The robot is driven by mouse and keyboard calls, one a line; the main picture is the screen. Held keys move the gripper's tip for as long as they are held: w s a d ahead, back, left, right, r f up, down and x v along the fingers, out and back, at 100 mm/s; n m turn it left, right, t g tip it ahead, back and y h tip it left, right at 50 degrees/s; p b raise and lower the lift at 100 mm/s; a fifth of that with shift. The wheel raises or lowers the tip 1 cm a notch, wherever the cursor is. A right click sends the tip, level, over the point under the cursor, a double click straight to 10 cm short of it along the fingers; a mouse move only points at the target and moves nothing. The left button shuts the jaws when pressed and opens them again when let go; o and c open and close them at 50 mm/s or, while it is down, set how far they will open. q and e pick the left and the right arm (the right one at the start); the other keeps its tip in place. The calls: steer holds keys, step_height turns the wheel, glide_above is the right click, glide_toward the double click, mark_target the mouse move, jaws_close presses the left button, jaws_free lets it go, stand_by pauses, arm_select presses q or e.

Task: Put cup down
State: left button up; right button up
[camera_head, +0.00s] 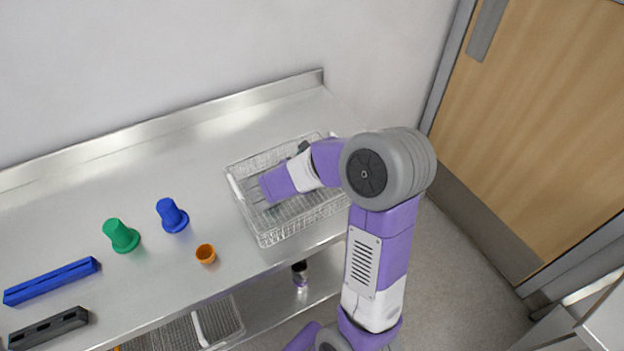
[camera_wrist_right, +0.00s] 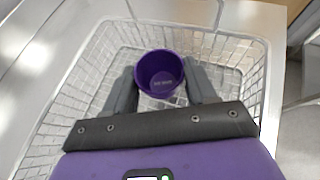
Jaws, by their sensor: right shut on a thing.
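A purple cup (camera_wrist_right: 160,74) shows in the right wrist view, upright with its open top toward the camera. It is between the two dark fingers of my right gripper (camera_wrist_right: 163,90), which is shut on it. The cup and gripper are over or inside a wire basket (camera_wrist_right: 62,110); I cannot tell whether the cup touches the basket floor. In the head view the wire basket (camera_head: 268,238) stands on the steel table, and my right arm reaches into it from the right. The arm hides the cup there. My left gripper is not in view.
A blue bar (camera_head: 51,281) and a dark bar (camera_head: 48,328) lie farther left. Another wire basket (camera_head: 218,322) is on the lower shelf.

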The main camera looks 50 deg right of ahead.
steer(key=shift+f+b, duration=0.55)
steer(key=shift+f, duration=1.2)
steer(key=shift+f, duration=0.1)
steer(key=shift+f, duration=0.15)
steer(key=o, duration=1)
steer(key=shift+r, duration=0.2)
steer(key=shift+a+r, duration=0.2)
steer(key=shift+r, duration=0.05)
steer(key=p+v, duration=0.2)
steer(key=v, duration=0.9)
steer(key=shift+a, duration=0.3)
